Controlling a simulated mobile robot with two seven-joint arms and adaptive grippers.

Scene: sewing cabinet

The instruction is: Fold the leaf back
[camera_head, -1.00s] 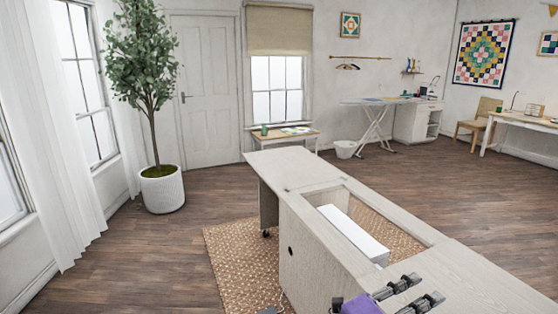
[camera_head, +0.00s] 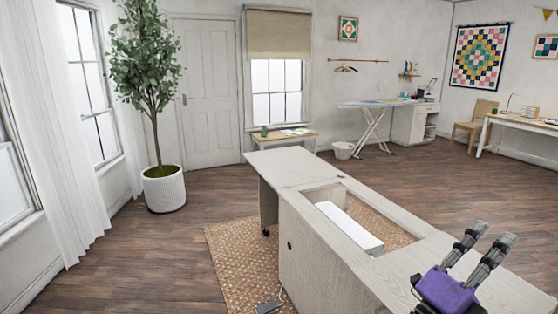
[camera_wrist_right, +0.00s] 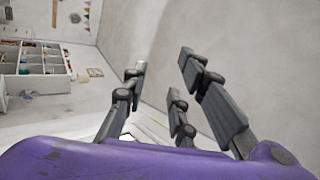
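The sewing cabinet (camera_head: 330,255) is a long pale wood body with an open rectangular well in its top. A flat leaf (camera_head: 285,165) extends level from the cabinet's far end, with a panel under it on a caster. A hinge line crosses the top between leaf and body. My right gripper (camera_head: 494,236), with a purple palm and grey fingers, is above the near right part of the cabinet top, far from the leaf. Its fingers are apart and empty, also in the right wrist view (camera_wrist_right: 165,62). My left gripper is out of view.
A white block (camera_head: 350,228) sits inside the well. A woven rug (camera_head: 235,260) lies under the cabinet, with a grey pedal (camera_head: 267,307) on it. A potted tree (camera_head: 163,188) stands left. A small table (camera_head: 275,141) stands beyond the leaf. Floor is free left of the cabinet.

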